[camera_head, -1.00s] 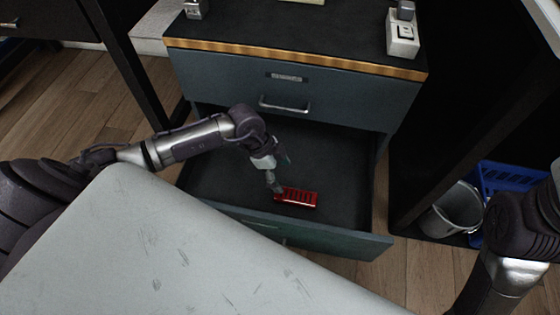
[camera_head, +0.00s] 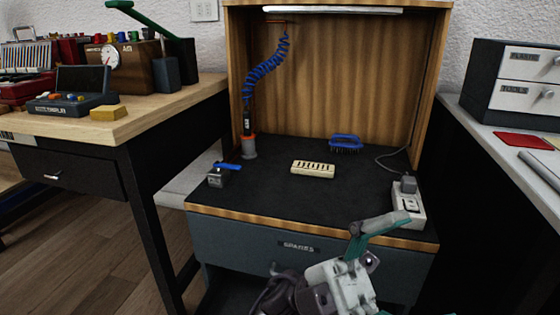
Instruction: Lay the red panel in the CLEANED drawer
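My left gripper (camera_head: 408,266) is in front of the cabinet's upper drawer (camera_head: 235,240), at the bottom of the view. One finger is raised toward the cabinet top's front edge; the other shows only as a sliver at the lower frame edge. The fingers are apart, with nothing visible between them. The upper drawer is shut and its label reads SPARES. Only a dark strip of the space below it (camera_head: 228,290) shows. The slotted red panel is not in view, nor is a drawer marked CLEANED. My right gripper is out of view.
A cream slotted panel (camera_head: 313,170), a blue brush (camera_head: 345,143), a small clamp-like tool (camera_head: 222,175) and a power strip (camera_head: 409,204) are on the cabinet top. A wooden bench (camera_head: 150,110) stands left. A flat red piece (camera_head: 522,144) lies on the right counter.

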